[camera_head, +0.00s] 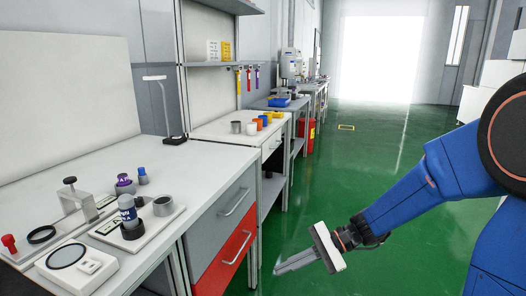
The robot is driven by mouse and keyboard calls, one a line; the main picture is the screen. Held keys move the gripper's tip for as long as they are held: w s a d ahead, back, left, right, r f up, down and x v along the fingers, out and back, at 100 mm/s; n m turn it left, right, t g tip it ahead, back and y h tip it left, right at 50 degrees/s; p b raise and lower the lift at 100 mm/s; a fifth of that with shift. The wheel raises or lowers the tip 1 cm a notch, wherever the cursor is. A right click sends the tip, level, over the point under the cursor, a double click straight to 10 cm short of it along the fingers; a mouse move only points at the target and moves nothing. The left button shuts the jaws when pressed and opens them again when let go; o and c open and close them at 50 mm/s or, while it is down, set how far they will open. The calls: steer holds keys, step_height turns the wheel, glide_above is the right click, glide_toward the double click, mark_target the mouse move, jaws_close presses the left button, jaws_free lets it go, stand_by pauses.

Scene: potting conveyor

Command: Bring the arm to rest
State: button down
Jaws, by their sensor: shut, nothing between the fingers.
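My blue arm (418,196) reaches in from the right edge of the head camera view. My gripper (277,270) hangs over the green floor, to the right of the workbench (155,157) and its drawers. Its fingers are shut with nothing between them. They point to the lower left and are apart from the bench.
The bench top holds a grey and blue cylinder (128,212) on a white plate, a clamp stand (77,197) and a lamp (163,108). A red drawer (228,255) faces the gripper.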

steer(key=s+d+r+n+t+h, duration=0.3)
steer(key=s+d+n+h, duration=0.2)
steer(key=s+d, duration=0.3)
steer(key=s+d+r+n+t+h, duration=0.3)
steer(key=s+d+n+h, duration=0.2)
steer(key=d, duration=0.9)
steer(key=shift+s+d+h, duration=0.3)
steer(key=shift+s+h, duration=1.1)
steer(key=shift+s, duration=0.6)
